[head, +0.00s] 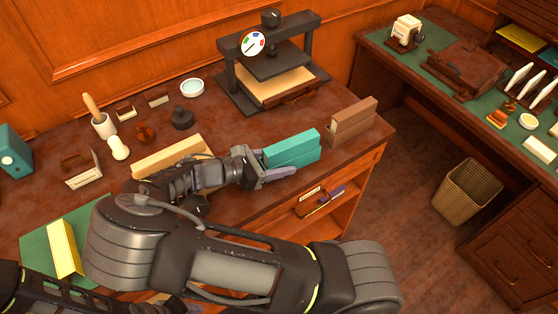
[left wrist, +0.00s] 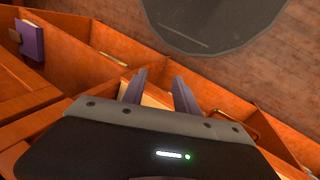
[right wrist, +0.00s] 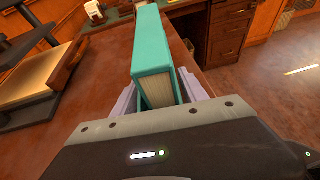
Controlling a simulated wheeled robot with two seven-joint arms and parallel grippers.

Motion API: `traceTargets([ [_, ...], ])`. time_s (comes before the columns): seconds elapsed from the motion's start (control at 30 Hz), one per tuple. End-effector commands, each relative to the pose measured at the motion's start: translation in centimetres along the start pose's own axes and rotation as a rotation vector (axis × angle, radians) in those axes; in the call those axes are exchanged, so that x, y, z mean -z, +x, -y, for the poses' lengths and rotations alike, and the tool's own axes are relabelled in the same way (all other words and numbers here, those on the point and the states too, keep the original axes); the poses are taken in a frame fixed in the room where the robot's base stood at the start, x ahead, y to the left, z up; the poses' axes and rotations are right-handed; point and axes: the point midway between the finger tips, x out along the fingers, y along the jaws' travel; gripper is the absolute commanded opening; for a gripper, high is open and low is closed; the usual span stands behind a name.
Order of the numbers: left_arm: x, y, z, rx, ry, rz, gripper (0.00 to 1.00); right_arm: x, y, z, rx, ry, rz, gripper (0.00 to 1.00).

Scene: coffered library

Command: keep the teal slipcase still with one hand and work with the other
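The teal slipcase (head: 300,152) lies on the brown desk, right of its middle. In the right wrist view the teal slipcase (right wrist: 153,50) shows pale page-like edges at its near end. My right gripper (head: 278,168) is at its left end, with one finger along each long side. The fingers (right wrist: 157,92) appear to touch both sides. My left gripper (left wrist: 158,88) is open, over wooden compartments. A cream surface shows beyond its fingertips, and I see nothing clearly held. In the head view I cannot make out the left fingers.
A brown case (head: 350,125) stands just right of the slipcase. A black press (head: 268,75) stands behind. A purple book (head: 322,203) sits in the shelf below the desktop; one also shows in the left wrist view (left wrist: 32,40). A green mat (head: 40,245) with a yellow block (head: 63,248) lies left. A basket (head: 467,190) stands right.

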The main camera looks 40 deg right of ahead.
Motion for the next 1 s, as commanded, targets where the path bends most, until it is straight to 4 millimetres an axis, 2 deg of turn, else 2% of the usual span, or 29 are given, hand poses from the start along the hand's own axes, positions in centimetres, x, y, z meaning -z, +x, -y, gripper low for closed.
traceTargets([
  [0.07,0.00,0.00,0.00,0.000,0.000,0.000,0.36,0.00,-0.02,-0.01,0.000,0.000,0.000,0.44],
  [0.6,0.01,-0.01,0.00,0.000,0.000,0.000,0.36,0.01,-0.03,-0.02,-0.001,0.000,0.000,0.00],
  [1.0,0.01,-0.01,-0.01,0.000,0.000,0.000,0.36,0.01,-0.03,-0.02,-0.001,0.000,0.000,0.00],
])
